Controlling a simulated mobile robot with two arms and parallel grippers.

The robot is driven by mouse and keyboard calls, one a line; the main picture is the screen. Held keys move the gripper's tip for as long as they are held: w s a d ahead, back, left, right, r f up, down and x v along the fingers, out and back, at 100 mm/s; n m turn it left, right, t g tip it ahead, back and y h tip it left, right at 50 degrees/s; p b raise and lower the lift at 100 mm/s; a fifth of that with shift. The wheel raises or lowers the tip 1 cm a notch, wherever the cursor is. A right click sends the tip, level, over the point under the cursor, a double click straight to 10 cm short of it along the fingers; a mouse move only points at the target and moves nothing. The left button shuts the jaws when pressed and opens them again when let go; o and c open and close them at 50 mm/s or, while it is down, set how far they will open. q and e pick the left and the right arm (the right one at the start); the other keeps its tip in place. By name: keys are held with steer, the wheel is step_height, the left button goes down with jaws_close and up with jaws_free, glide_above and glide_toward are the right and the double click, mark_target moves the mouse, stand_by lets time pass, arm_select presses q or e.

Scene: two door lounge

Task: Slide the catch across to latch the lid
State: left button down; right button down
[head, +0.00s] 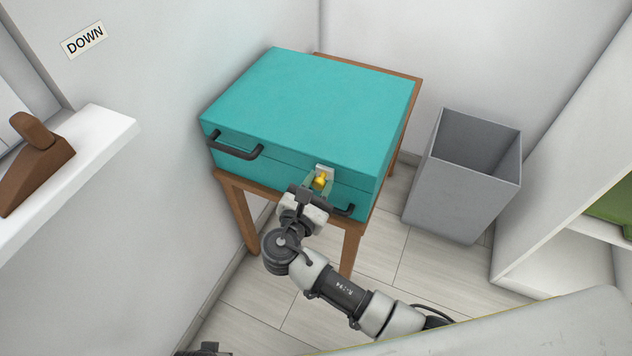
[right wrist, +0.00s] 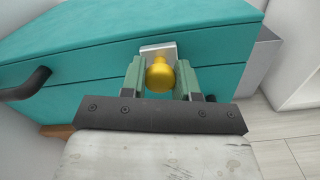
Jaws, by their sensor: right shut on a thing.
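A teal case (head: 300,105) with its lid down sits on a small wooden table (head: 239,205). On its front is the catch, a yellow knob (head: 320,180) on a pale metal plate (head: 325,169). In the right wrist view the knob (right wrist: 160,75) stands in front of the plate (right wrist: 157,50), across the seam between lid and body. My right gripper (head: 319,184) has its green fingers on either side of the knob and is shut on it. How far the catch has slid is hard to tell. My left gripper is not clearly in view.
Dark handles (head: 236,147) are on the case front, one either side of the catch. A grey bin (head: 462,180) stands to the right. A white shelf (head: 75,150) with a brown wooden object (head: 38,160) is at the left. Walls are close behind the table.

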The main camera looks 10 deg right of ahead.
steer(key=c, duration=1.1)
jaws_free()
steer(key=shift+d, duration=0.2)
steer(key=shift+o, duration=1.4)
steer(key=shift+s+d, duration=0.1)
steer(key=shift+s, duration=0.05)
arm_select(q)
steer(key=shift+d, duration=0.1)
arm_select(e)
steer(key=shift+s+a, duration=0.35)
steer(key=shift+a, duration=0.05)
arm_select(q)
steer(key=shift+s+f+p, duration=0.2)
steer(key=shift+s+f, duration=0.1)
steer(key=shift+f, duration=0.25)
steer(key=shift+s+f+p, duration=0.2)
steer(key=shift+s+f, duration=0.05)
steer(key=shift+f, duration=0.3)
arm_select(e)
steer(key=v, duration=0.9)
steer(key=shift+s+a, duration=0.2)
steer(key=shift+s, duration=0.15)
arm_select(q)
steer(key=shift+s, duration=0.15)
